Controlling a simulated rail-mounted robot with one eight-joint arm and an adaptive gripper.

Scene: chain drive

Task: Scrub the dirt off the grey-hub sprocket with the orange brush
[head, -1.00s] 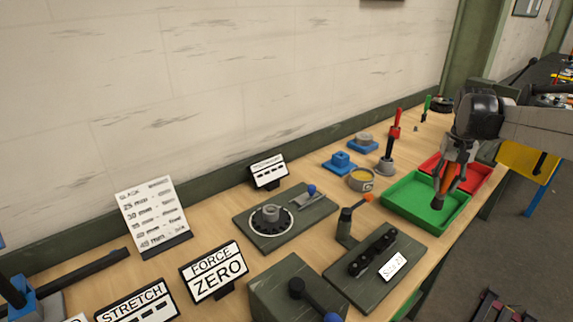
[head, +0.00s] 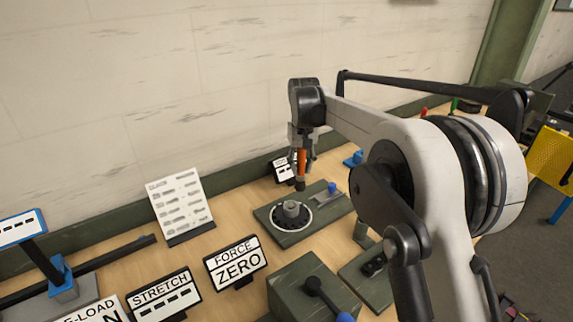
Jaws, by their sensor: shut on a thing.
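The orange brush (head: 301,162) is upright in my gripper (head: 302,150), which is shut on its handle. The brush's dark lower end (head: 300,184) hangs just above and behind the sprocket (head: 291,213), apart from it as far as I can tell. The sprocket has a grey hub and a dark toothed disc, and it sits on a green plate (head: 326,218) inside a pale ring. Dirt on the sprocket is too small to make out.
A blue-knobbed lever (head: 332,188) stands on the same plate, right of the sprocket. The FORCE ZERO sign (head: 236,262) and a green box (head: 300,285) stand in front. My arm hides the trays at right.

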